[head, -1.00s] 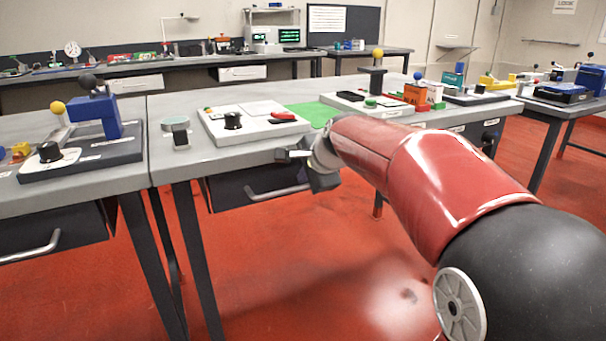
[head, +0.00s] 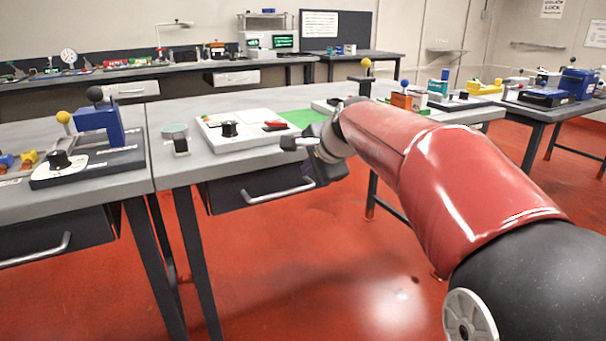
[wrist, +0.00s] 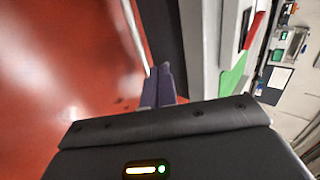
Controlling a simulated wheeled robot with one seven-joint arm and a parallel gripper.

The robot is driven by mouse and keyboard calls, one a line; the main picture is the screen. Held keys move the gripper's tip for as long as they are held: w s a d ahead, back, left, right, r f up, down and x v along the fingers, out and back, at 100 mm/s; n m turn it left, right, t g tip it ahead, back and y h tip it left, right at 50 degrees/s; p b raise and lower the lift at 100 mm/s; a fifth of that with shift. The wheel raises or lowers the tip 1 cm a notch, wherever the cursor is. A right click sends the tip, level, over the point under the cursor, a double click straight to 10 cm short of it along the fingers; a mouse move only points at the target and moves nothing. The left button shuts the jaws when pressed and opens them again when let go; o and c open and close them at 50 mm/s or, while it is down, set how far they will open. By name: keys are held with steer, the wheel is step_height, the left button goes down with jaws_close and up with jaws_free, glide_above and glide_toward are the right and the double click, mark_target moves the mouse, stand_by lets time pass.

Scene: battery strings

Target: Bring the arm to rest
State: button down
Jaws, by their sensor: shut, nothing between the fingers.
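My red arm reaches out from the lower right in the head view. My gripper (head: 290,143) is at its end, by the front edge of the grey workbench (head: 185,168), in front of the white panel with a red part. In the wrist view the fingers of my gripper (wrist: 161,84) are together, with nothing seen between them. Below them is the red floor, and the bench edge runs close on their right.
A drawer handle (head: 279,192) is just below my gripper. The white panel (head: 240,133) and a green mat (head: 303,117) lie on the bench. A blue device (head: 98,123) stands at the left. The floor (head: 300,290) in front is open.

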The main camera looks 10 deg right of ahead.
steer(key=s+d+f+n+g+h, duration=0.1)
steer(key=s+f+n, duration=0.3)
steer(key=s, duration=0.6)
steer(key=s+d+f+n+g+h, duration=0.1)
steer(key=s+f+n, duration=0.4)
steer(key=s, duration=0.6)
steer(key=s+d+f+n+g+h, duration=0.1)
steer(key=s+f+n, duration=0.3)
steer(key=s, duration=0.7)
steer(key=shift+f+n, duration=0.35)
steer(key=shift+n, duration=0.35)
